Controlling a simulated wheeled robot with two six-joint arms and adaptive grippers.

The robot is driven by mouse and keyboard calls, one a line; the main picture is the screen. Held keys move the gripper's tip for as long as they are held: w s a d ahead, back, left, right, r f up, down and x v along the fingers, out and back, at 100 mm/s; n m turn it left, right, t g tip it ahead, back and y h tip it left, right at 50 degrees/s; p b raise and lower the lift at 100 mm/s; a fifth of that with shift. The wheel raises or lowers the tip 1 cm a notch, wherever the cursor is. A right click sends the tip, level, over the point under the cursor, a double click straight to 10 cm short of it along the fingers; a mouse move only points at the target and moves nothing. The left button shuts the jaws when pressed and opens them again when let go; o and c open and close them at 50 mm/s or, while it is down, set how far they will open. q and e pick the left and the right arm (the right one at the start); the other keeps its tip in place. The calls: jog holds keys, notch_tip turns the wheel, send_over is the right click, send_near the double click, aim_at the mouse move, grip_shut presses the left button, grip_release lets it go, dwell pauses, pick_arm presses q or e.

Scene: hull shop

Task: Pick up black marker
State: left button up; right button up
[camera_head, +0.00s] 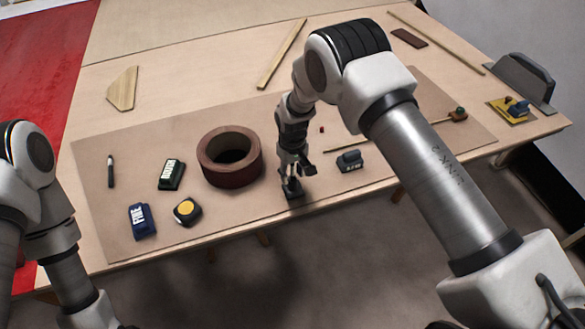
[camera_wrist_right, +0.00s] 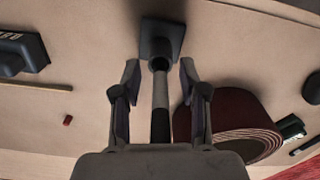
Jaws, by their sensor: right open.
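My right gripper (camera_head: 297,168) points down at the front middle of the mat. In the right wrist view its fingers (camera_wrist_right: 160,85) are open, one on each side of a dark upright shaft (camera_wrist_right: 160,120), with gaps showing. The shaft rises from a dark square base (camera_wrist_right: 160,40); this base also shows under the gripper in the head view (camera_head: 292,188). The shaft looks like a marker in a stand, though its upper end is hidden. Another slim black pen-like thing (camera_head: 111,172) with a pale band lies at the mat's left. My left gripper is outside the views.
A large brown ring-shaped roll (camera_head: 230,178) stands close left of the right gripper; a grey block (camera_head: 349,160) is close right. The table's front edge is near. Free mat (camera_head: 125,140) lies at left.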

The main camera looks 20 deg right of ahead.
grip_shut()
jog(key=shift+r, duration=0.4)
notch_tip(320, 180, up, 9)
jog(key=shift+f+b, duration=0.2)
jog(key=shift+b, duration=1.05)
jog(key=shift+r, duration=0.3)
